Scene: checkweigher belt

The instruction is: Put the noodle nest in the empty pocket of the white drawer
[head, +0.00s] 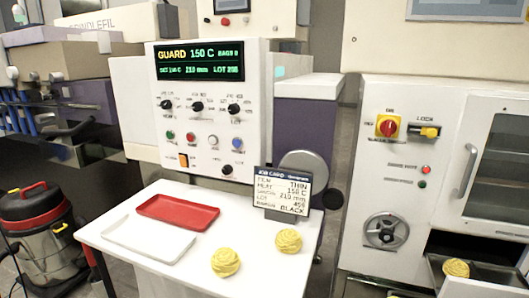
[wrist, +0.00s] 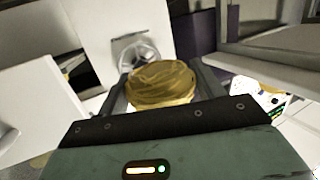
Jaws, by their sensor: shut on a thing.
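My gripper (wrist: 164,90) shows only in the wrist view, shut on a yellow noodle nest (wrist: 162,84) between its two dark fingers. The nest is a round coil. In the head view, a drawer (head: 470,288) with a white front edge shows at the bottom right, cut off by the frame. A yellow nest (head: 456,268) sits at its dark inside. The empty pocket cannot be made out. Two more nests, one at the front (head: 225,262) and one to its right (head: 288,241), lie on the white table (head: 255,275).
A red tray (head: 178,212) and a white tray (head: 148,240) lie on the table. A job card (head: 283,188) stands at its back right. A handwheel (head: 385,231) is on the white cabinet, and it also shows beyond the held nest (wrist: 135,50). A glass-doored cabinet (head: 495,165) stands above the drawer.

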